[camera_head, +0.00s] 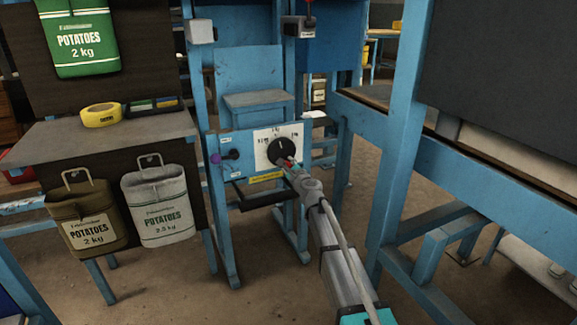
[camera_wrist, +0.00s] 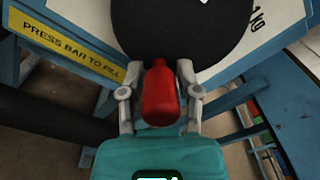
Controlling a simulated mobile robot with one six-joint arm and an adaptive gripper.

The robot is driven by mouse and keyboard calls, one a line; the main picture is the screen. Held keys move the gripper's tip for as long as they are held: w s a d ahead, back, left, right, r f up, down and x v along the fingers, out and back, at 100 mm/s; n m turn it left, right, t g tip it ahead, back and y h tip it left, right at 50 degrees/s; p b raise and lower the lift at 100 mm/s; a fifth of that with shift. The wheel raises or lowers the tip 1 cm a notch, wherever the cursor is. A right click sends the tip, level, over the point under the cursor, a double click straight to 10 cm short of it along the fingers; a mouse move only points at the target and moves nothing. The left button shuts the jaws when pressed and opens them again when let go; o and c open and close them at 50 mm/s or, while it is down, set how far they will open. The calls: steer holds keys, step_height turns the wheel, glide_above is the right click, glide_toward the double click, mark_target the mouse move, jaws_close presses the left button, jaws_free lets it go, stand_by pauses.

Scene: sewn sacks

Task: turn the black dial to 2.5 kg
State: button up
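The black dial (camera_head: 281,152) sits on a white scale plate (camera_head: 268,136) on the blue machine's front panel. The plate has kg marks at left, top and right, too small to read surely. A small pale mark on the dial's face is near its upper middle. A red handle (camera_wrist: 160,93) stands out at the dial's lower edge; in the wrist view the black dial (camera_wrist: 180,32) fills the top. My gripper (camera_wrist: 157,82) has its fingers closed around both sides of the red handle. In the head view my gripper (camera_head: 291,164) reaches the dial's lower right.
A yellow label (camera_wrist: 70,51) reads "PRESS BAR TO FILL". Potato sacks marked 2 kg (camera_head: 88,215) and 2.5 kg (camera_head: 160,207) hang at left. A blue frame post (camera_head: 398,150) stands right of my arm.

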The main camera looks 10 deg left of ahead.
jaws_close()
steer(key=shift+w+d+n, duration=0.1)
steer(key=shift+w+n, duration=0.05)
steer(key=shift+n, duration=0.25)
steer(key=shift+w+d+r+n+y+p, duration=0.15)
steer(key=shift+w+d+r+n, duration=0.1)
steer(key=shift+n, duration=1)
steer(key=shift+w+d+r+n+y+p, duration=0.1)
steer(key=shift+w+d+r+n+p, duration=0.15)
steer(key=shift+n, duration=0.95)
steer(key=shift+w+d+r+n+y+p, duration=0.1)
steer(key=shift+d+r+n, duration=0.2)
steer(key=shift+n, duration=0.95)
steer(key=o, duration=0.6)
jaws_free()
